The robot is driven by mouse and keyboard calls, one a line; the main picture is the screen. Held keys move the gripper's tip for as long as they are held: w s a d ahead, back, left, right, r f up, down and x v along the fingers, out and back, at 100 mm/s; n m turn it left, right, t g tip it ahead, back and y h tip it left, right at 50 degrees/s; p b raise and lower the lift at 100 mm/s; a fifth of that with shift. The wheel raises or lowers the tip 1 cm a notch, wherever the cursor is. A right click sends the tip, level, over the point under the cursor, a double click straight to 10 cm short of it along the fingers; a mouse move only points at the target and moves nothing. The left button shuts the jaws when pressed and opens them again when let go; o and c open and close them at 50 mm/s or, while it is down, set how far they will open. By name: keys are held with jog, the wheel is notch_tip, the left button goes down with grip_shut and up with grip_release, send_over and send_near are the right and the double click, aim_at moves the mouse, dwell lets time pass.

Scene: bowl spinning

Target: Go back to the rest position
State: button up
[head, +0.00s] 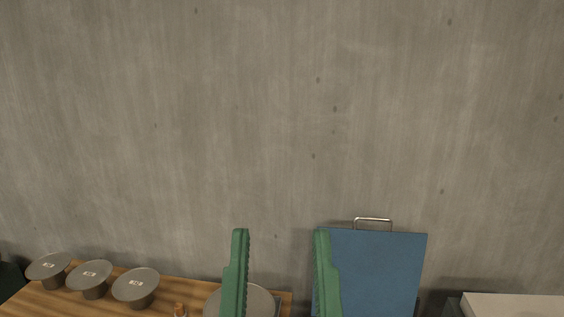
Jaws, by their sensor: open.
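My gripper (280,272) is at the bottom centre of the head view. Its two green fingers point up and stand well apart, with nothing between them but the wall and part of a grey round disc (262,303) behind. The gripper is open and empty. The rest of the arm is below the picture edge.
Several grey round-topped stands (136,285) sit on a wooden table (195,290) at the lower left. A blue panel with a metal handle (385,270) stands right of my gripper. A pale block (515,304) is far right. A concrete wall (280,110) fills the back.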

notch_tip(320, 180, up, 25)
jog(key=p, duration=2.1)
jog(key=shift+a, duration=0.15)
jog(key=shift+c, duration=0.2)
